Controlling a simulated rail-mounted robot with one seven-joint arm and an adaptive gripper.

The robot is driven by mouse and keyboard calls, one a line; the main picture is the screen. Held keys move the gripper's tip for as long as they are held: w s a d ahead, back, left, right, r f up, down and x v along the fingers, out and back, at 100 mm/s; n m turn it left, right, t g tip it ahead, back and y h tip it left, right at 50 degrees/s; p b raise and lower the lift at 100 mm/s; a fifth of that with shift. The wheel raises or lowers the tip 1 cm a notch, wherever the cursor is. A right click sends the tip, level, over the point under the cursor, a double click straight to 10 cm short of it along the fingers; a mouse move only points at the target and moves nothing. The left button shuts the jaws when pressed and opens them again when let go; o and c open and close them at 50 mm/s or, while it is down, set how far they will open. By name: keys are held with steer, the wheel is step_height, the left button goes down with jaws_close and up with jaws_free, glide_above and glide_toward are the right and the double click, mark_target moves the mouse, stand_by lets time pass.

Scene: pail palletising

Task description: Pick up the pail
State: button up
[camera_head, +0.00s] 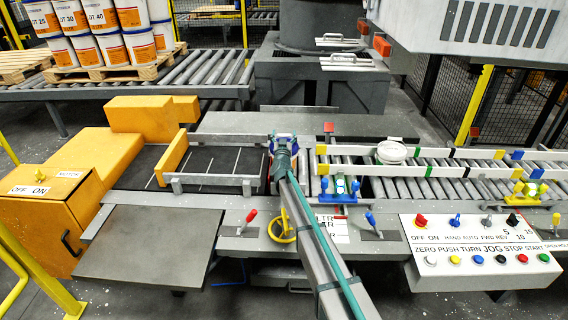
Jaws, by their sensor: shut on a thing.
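A white round pail (392,152) stands on the roller conveyor, right of the middle. My gripper (283,144) is to the left of this pail and apart from it, at the right end of the dark belt. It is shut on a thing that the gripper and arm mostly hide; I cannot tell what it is. Small blue, white and reddish parts show around the gripper. More white pails with orange labels (103,19) stand stacked on a wooden pallet (150,72) at the back left.
The dark belt (215,160) has yellow and grey guide rails. An orange motor housing (60,200) stands left. Coloured guides line the roller conveyor (440,188). A control panel (480,255) is at the front right. Levers and a yellow handwheel (282,228) stand near my arm.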

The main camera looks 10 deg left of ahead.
steer(key=shift+f, duration=0.35)
steer(key=shift+c, duration=0.9)
steer(key=shift+r, duration=0.1)
